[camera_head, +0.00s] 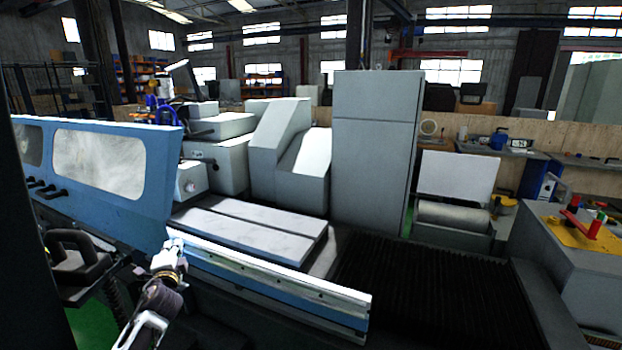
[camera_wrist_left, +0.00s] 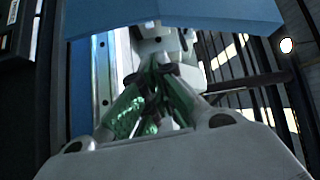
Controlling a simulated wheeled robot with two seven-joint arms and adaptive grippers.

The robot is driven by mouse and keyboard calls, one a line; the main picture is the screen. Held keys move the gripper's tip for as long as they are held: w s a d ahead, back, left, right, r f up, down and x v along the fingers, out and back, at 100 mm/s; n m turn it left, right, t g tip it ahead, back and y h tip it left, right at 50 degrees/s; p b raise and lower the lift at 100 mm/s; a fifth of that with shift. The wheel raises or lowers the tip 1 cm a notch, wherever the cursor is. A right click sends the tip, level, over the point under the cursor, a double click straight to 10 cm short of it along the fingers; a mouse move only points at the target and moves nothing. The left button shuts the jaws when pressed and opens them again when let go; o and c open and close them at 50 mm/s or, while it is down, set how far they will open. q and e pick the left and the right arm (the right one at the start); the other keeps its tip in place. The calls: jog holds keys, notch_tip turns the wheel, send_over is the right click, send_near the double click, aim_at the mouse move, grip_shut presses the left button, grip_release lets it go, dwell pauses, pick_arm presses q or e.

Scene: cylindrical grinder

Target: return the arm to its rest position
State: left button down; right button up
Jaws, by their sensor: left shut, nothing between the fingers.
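My left gripper (camera_head: 172,243) is at the lower left in the head view, in front of the near end of the grinder's table rail (camera_head: 262,275). It appears close to the lower right corner of the blue guard door (camera_head: 120,180); I cannot tell whether they touch. In the left wrist view the gripper's fingers (camera_wrist_left: 153,75) are drawn together with nothing between them. The blue panel edge (camera_wrist_left: 200,14) and the pale rail (camera_wrist_left: 103,80) lie beyond the fingers. My right gripper is in neither view.
The grinder's flat grey table (camera_head: 250,228) and tall grey cabinet (camera_head: 372,150) fill the middle. A dark ribbed cover (camera_head: 440,295) lies to the right. A control box with a yellow panel (camera_head: 572,232) stands at the far right. A black handle (camera_head: 75,250) sits left of my gripper.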

pick_arm(q)
notch_tip(320, 180, down, 27)
jog(key=n+g+h, duration=0.4)
jog(key=n, duration=0.2)
jog(key=s+d+f+n+g, duration=0.1)
jog(key=s+f, duration=0.4)
jog(key=f, duration=0.3)
jog(key=s+f+n+g, duration=0.1)
jog(key=s+f+g, duration=0.1)
jog(key=s+f, duration=0.35)
jog(key=s+d+f+n+g, duration=0.1)
jog(key=s+f, duration=0.2)
jog(key=f, duration=0.6)
jog(key=s+d+f+n+g+h, duration=0.1)
jog(key=s+d+f+g, duration=0.15)
jog(key=s+f, duration=0.8)
jog(key=s+d+f+g+h, duration=0.15)
jog(key=s+d+f, duration=0.25)
jog(key=s+f, duration=0.7)
jog(key=s+d+f+g, duration=0.1)
jog(key=s+d, duration=0.2)
jog(key=s, duration=0.6)
jog(key=s+d+f+g, duration=0.1)
jog(key=s+d, duration=0.2)
jog(key=s, duration=0.7)
jog(key=s+d+f+g, duration=0.1)
jog(key=s+d+g, duration=0.1)
jog(key=s, duration=0.8)
jog(key=shift+d, duration=0.8)
